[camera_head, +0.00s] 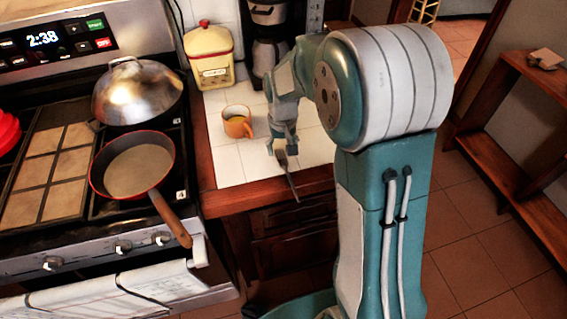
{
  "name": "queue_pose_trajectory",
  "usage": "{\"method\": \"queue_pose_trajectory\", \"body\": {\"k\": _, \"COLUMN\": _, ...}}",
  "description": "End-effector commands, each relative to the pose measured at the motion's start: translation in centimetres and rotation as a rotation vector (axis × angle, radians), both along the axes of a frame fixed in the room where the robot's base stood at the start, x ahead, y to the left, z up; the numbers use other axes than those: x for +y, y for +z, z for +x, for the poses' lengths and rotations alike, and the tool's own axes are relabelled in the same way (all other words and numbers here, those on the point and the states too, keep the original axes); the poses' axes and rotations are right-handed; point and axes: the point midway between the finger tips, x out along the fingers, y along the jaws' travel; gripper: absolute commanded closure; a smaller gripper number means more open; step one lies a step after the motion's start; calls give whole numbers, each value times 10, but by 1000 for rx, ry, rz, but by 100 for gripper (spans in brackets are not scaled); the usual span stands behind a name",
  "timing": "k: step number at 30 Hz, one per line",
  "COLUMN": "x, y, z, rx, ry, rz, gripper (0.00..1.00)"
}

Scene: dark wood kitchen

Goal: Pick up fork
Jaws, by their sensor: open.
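A thin, dark, long thing that looks like the fork (291,180) shows just below my gripper (285,150), at the front of the white tiled counter (232,165). Its lower end reaches over the wooden front edge in the picture. Its upper end meets my fingertips in the picture and is partly hidden by them. My gripper points down and is open. I cannot tell whether the fingers touch the fork or whether it lies flat on the tiles.
An orange mug (237,122) stands left of my gripper. A yellow canister (209,58) and a dark coffee maker (268,40) stand behind. The stove at left holds a red-rimmed pan (133,165) and a domed metal lid (137,92). A wooden shelf (520,150) stands at right.

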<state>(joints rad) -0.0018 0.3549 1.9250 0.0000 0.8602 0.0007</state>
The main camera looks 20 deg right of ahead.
Motion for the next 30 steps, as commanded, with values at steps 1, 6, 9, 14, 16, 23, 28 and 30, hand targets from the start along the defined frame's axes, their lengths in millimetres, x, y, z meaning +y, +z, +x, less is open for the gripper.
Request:
{"method": "queue_pose_trajectory", "body": {"k": 1, "x": -1, "y": -9, "z": -4, "rx": 5, "ry": 0, "rz": 0, "gripper": 24}}
{"method": "queue_pose_trajectory", "body": {"k": 6, "x": -1, "y": -34, "z": -7, "rx": 4, "ry": 0, "rz": 0, "gripper": 24}}
{"method": "queue_pose_trajectory", "body": {"k": 9, "x": -1, "y": -41, "z": -7, "rx": 2, "ry": 0, "rz": 0, "gripper": 24}}
{"method": "queue_pose_trajectory", "body": {"k": 14, "x": -1, "y": -42, "z": -7, "rx": 0, "ry": 0, "rz": 0, "gripper": 24}}
{"method": "queue_pose_trajectory", "body": {"k": 16, "x": -1, "y": -42, "z": -7, "rx": 0, "ry": 0, "rz": 0, "gripper": 24}}
{"method": "queue_pose_trajectory", "body": {"k": 23, "x": -1, "y": -43, "z": -7, "rx": 1, "ry": 0, "rz": 0, "gripper": 24}}
{"method": "queue_pose_trajectory", "body": {"k": 28, "x": -1, "y": -46, "z": -7, "rx": 1, "ry": 0, "rz": 0, "gripper": 24}}
{"method": "queue_pose_trajectory", "body": {"k": 30, "x": -1, "y": -46, "z": -7, "rx": 2, "ry": 0, "rz": 0, "gripper": 24}}
